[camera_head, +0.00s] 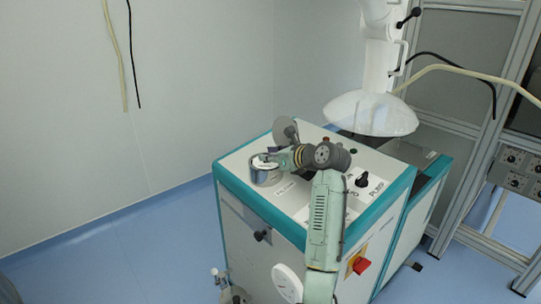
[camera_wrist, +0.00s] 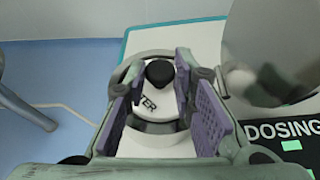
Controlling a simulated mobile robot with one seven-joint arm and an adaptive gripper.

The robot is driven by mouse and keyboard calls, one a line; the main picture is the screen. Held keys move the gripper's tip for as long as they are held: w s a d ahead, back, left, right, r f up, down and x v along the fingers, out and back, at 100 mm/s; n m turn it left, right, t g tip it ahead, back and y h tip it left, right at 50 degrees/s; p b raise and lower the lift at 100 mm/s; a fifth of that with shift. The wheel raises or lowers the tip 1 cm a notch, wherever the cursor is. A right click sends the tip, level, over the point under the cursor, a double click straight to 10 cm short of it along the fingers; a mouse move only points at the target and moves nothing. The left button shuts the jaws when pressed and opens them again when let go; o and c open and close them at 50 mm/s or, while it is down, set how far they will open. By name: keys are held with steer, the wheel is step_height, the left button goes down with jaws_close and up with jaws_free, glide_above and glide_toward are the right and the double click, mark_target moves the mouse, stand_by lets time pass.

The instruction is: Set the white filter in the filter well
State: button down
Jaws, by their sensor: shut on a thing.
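The white filter (camera_wrist: 172,103), a round piece with a black knob, is between my gripper's purple-lined fingers (camera_wrist: 166,108) in the wrist view. My gripper is shut on it, and lettering ending in "TER" shows between the fingers. A grey metal ring, the filter well (camera_wrist: 152,127), shows around and below the filter. In the head view the well (camera_head: 266,177) is a short metal cylinder on the machine top, and my gripper (camera_head: 272,160) is right over it. I cannot tell whether the filter rests in the well or is just above it.
A round metal lid (camera_head: 285,130) stands raised behind the well; it fills the upper right of the wrist view (camera_wrist: 270,45). A black knob (camera_head: 362,180) and a white hood (camera_head: 370,113) are to the right. Blue floor (camera_head: 110,255) is free at left.

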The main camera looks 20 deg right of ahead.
steer(key=shift+f, duration=0.25)
steer(key=shift+f, duration=0.35)
steer(key=c, duration=1.4)
jaws_free()
steer(key=shift+o, duration=0.2)
